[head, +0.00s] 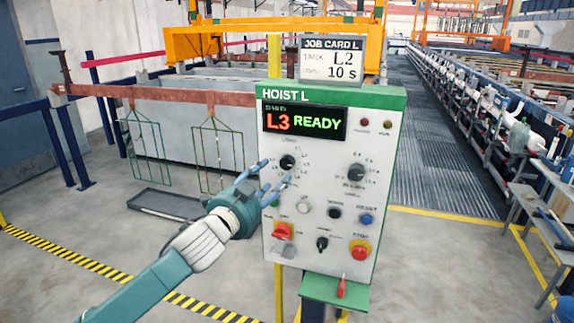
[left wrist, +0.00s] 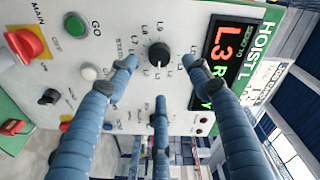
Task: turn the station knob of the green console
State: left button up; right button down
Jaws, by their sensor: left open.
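The green-trimmed console (head: 330,225), marked HOIST L, stands upright in front of me. Its display (head: 305,122) reads L3 READY. The station knob (head: 288,162) is a round black knob below the display, with labels around it. It also shows in the left wrist view (left wrist: 159,54). My left gripper (head: 272,178) is open, its three blue fingers pointing at the panel beside the knob. In the left wrist view, the spread fingers (left wrist: 160,78) frame the knob, and I see no finger touching it. My right gripper is not in view.
A job card (head: 331,60) on top reads tank L2, 10 s. A second black knob (head: 356,172), buttons, a red-yellow switch (head: 283,231) and a red-yellow stop button (head: 359,250) share the panel. Wire racks (head: 214,150) hang behind, left.

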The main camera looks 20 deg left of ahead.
aim_at(286, 164)
pick_arm(q)
jog(key=w, duration=0.2)
jog(key=w+p, duration=0.1)
jog(key=w, duration=0.1)
jog(key=w+d, duration=0.1)
jog(key=w, duration=0.1)
jog(key=shift+r, duration=0.1)
jog(key=shift+w+d+p, duration=0.1)
jog(key=shift+w+p, duration=0.3)
jog(key=shift+w, duration=0.4)
jog(key=c, duration=1.2)
jog(key=shift+o, duration=0.2)
